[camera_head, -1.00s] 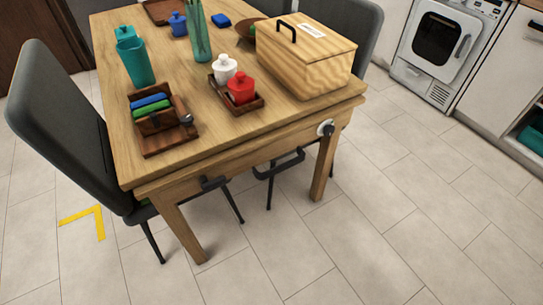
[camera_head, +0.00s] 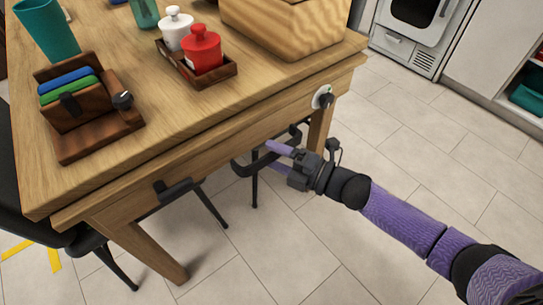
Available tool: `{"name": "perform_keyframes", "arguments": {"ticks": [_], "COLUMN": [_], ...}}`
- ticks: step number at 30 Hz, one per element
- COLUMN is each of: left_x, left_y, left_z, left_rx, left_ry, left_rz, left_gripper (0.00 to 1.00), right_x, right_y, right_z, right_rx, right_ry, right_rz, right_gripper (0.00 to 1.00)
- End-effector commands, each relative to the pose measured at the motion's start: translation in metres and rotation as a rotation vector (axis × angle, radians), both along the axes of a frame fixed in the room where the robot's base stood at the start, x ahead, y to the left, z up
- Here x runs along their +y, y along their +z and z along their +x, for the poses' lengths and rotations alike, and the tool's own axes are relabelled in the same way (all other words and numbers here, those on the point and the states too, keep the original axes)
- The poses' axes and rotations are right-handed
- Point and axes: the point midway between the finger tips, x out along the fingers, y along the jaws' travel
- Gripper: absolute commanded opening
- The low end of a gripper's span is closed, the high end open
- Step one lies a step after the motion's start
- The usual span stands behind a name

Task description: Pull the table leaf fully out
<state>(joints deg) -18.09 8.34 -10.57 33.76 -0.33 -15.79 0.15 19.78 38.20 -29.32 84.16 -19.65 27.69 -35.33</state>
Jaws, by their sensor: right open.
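The wooden table (camera_head: 160,100) fills the left and middle of the view. Its leaf (camera_head: 225,143) shows as a wooden layer under the top along the near side, apparently pushed in. Two dark handles are on this side: one at the left (camera_head: 178,190) and a larger one at the right (camera_head: 243,168). My right gripper (camera_head: 276,158) comes in from the right, open, with its purple fingers at the right handle. I cannot tell whether they touch it. My left gripper is out of view.
On the table are a dark wooden holder (camera_head: 72,132), a tray (camera_head: 217,79) with a white jar (camera_head: 176,30) and a red jar (camera_head: 202,50), and a wooden box (camera_head: 290,25). A chair (camera_head: 15,190) stands at the left. The floor in front is clear.

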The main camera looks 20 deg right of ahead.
Motion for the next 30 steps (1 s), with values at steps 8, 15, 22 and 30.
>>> {"name": "perform_keyframes", "arguments": {"ticks": [8,15,22,30], "left_x": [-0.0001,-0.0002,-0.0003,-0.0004], "left_y": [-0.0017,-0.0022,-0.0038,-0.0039], "left_z": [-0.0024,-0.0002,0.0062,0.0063], "left_rx": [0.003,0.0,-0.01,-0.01], "left_ry": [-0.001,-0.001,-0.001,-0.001], "left_rz": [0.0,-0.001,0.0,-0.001], "left_gripper": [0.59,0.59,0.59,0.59], "right_x": [0.0055,0.0053,0.0053,0.0052], "right_y": [0.0004,0.0001,-0.0001,-0.0003], "right_z": [0.0063,0.0061,0.006,0.006], "right_rx": [0.001,0.002,0.002,0.003], "right_ry": [-0.001,-0.002,-0.002,-0.002], "right_rz": [-0.001,0.001,0.001,0.0], "right_gripper": [0.71,0.37,0.0,0.0]}}
